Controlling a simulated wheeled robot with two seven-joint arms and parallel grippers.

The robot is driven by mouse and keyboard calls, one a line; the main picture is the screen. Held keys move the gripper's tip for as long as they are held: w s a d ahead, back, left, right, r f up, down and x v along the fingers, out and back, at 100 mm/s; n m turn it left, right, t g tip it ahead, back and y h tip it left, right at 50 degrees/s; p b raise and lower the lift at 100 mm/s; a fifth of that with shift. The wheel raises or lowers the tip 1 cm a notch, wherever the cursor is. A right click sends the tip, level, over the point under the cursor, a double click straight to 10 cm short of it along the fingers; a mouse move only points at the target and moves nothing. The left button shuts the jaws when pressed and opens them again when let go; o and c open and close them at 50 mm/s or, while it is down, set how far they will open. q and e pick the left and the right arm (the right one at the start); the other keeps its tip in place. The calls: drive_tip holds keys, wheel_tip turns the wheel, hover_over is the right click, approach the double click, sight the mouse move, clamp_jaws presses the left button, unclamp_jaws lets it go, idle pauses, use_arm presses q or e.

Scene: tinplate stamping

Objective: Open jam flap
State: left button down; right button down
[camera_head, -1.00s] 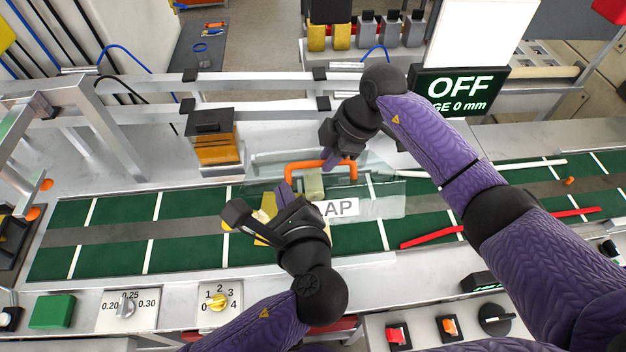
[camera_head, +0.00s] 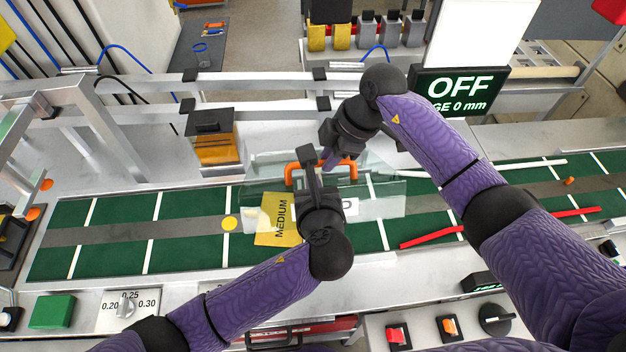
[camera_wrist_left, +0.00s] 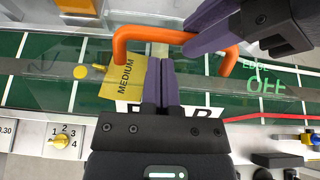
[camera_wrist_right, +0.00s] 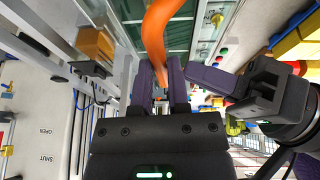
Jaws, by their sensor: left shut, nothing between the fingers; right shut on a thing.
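The jam flap (camera_head: 388,190) is a clear panel over the green conveyor, with a white label mostly hidden by my left gripper. Its orange handle (camera_head: 291,172) runs along the far side and also shows in the left wrist view (camera_wrist_left: 150,34). My left gripper (camera_wrist_left: 160,65) is shut and empty above the flap, just in front of the handle. I cannot tell whether it touches the flap.
A yellow MEDIUM plate (camera_head: 275,225) and a yellow disc (camera_head: 230,223) are on the green conveyor (camera_head: 180,205). A red rod (camera_head: 430,236) lies at right. A display (camera_head: 460,92) reads OFF. Dials and a green button (camera_head: 52,311) line the front.

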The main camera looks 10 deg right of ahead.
use_arm(q)
drive_tip(key=shift+w, duration=0.1)
use_arm(e)
drive_tip(key=shift+w+d+f, duration=0.1)
use_arm(q)
drive_tip(key=shift+w+r, duration=0.55)
drive_tip(key=shift+r, duration=0.1)
drive_tip(key=shift+w+a+f, duration=0.1)
drive_tip(key=shift+w, duration=0.25)
use_arm(e)
drive_tip(key=c, duration=0.6)
unclamp_jaws()
drive_tip(key=shift+w+f, duration=0.1)
drive_tip(key=shift+w, duration=0.2)
use_arm(q)
drive_tip(key=shift+s, duration=0.1)
use_arm(e)
drive_tip(key=shift+s, duration=0.1)
